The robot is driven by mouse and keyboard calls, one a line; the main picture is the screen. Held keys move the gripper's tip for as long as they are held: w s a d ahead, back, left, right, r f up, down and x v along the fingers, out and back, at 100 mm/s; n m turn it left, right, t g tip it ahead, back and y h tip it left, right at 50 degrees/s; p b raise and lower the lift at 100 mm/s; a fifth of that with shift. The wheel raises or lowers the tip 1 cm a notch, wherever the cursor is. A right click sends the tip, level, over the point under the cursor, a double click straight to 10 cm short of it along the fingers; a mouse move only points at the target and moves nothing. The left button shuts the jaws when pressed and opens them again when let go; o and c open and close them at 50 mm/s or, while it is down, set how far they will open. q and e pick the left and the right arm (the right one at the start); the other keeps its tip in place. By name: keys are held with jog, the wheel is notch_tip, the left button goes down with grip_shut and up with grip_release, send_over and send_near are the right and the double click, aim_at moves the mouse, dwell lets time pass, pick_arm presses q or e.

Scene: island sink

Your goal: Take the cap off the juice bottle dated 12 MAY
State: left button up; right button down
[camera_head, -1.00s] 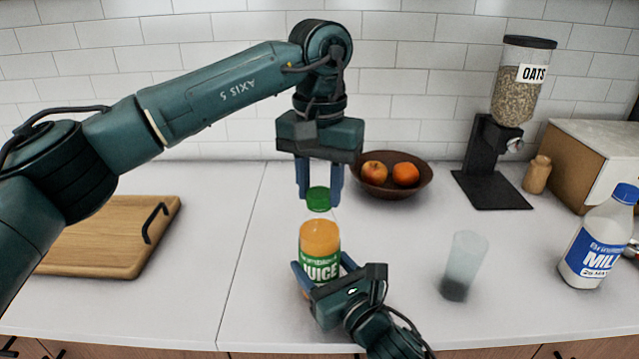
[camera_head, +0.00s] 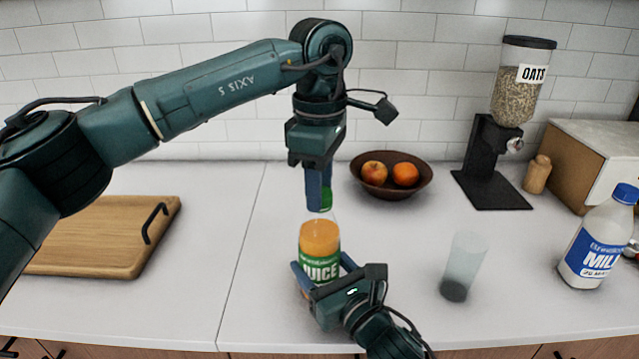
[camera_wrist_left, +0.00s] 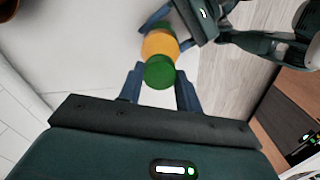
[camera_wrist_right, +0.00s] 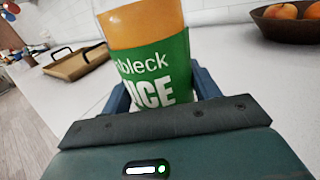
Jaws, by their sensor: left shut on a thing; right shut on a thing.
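The juice bottle (camera_head: 320,240) stands upright on the white counter, with orange juice and a green label; its date is not readable. My right gripper (camera_head: 325,277) is shut around its lower body, and the label fills the right wrist view (camera_wrist_right: 155,65). My left gripper (camera_head: 320,197) points down over the bottle, shut on the green cap (camera_head: 327,198). The fingers hide part of the cap in the head view. In the left wrist view the cap (camera_wrist_left: 159,72) lies between the fingertips, in line with the bottle. I cannot tell whether it is loose from the neck.
A fruit bowl (camera_head: 413,188) stands behind and right of the bottle. A clear cup (camera_head: 465,262) and a milk bottle (camera_head: 597,240) are to the right, an oats dispenser (camera_head: 497,165) and box (camera_head: 580,165) at the back right. A cutting board (camera_head: 100,235) lies left.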

pick_arm(q)
jog(key=n, duration=0.8)
jog(key=shift+n, duration=0.4)
jog(key=n, duration=1.2)
jog(key=shift+n, duration=0.3)
jog(key=n, duration=0.8)
jog(key=shift+r, duration=0.1)
jog(key=n, duration=0.5)
jog(key=shift+n, duration=0.4)
